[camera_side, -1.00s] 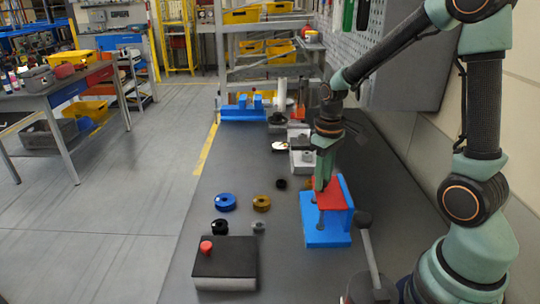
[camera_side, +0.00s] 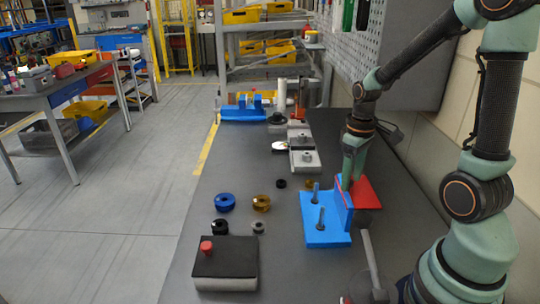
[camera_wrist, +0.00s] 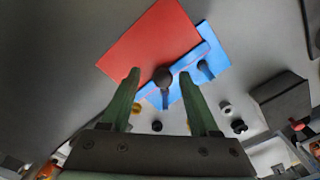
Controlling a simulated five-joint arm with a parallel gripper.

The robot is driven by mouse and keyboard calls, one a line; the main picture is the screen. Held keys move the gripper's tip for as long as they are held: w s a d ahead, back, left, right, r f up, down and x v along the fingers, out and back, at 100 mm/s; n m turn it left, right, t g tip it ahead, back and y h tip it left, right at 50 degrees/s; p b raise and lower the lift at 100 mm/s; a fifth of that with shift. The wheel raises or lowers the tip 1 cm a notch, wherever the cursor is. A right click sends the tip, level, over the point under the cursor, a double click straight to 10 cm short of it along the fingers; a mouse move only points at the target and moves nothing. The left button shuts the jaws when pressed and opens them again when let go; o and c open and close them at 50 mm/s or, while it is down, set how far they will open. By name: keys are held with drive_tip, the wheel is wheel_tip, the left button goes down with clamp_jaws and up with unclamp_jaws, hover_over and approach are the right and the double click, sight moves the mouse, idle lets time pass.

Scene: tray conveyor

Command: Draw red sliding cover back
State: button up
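The red sliding cover (camera_side: 367,191) lies flat on the right side of the blue upright wall (camera_side: 343,205). The blue base (camera_side: 325,236) left of the wall is uncovered and shows two upright pins (camera_side: 318,200). My gripper (camera_side: 350,180) is low at the wall's far end, beside the cover. In the wrist view my gripper (camera_wrist: 159,74) has its fingers apart, with a dark round knob seen between the tips and gaps on both sides. The cover (camera_wrist: 150,40) is just beyond the tips and the blue fixture (camera_wrist: 212,50) is to its right. Whether a finger touches the cover is unclear.
A grey lever (camera_side: 370,255) stands in front of the fixture. A black box with a red button (camera_side: 225,262), blue (camera_side: 225,202) and brown (camera_side: 261,203) round parts lie to the left. Grey blocks (camera_side: 304,159) stand behind. The bench's front middle is clear.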

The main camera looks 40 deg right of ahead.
sight(351, 181)
wheel_tip(351, 181, up, 12)
idle(0.7)
drive_tip(key=a+r+t, duration=0.1)
drive_tip(key=a+t, duration=0.4)
drive_tip(key=a, duration=0.9)
drive_tip(key=shift+r+t, duration=0.3)
drive_tip(key=shift+r, duration=0.1)
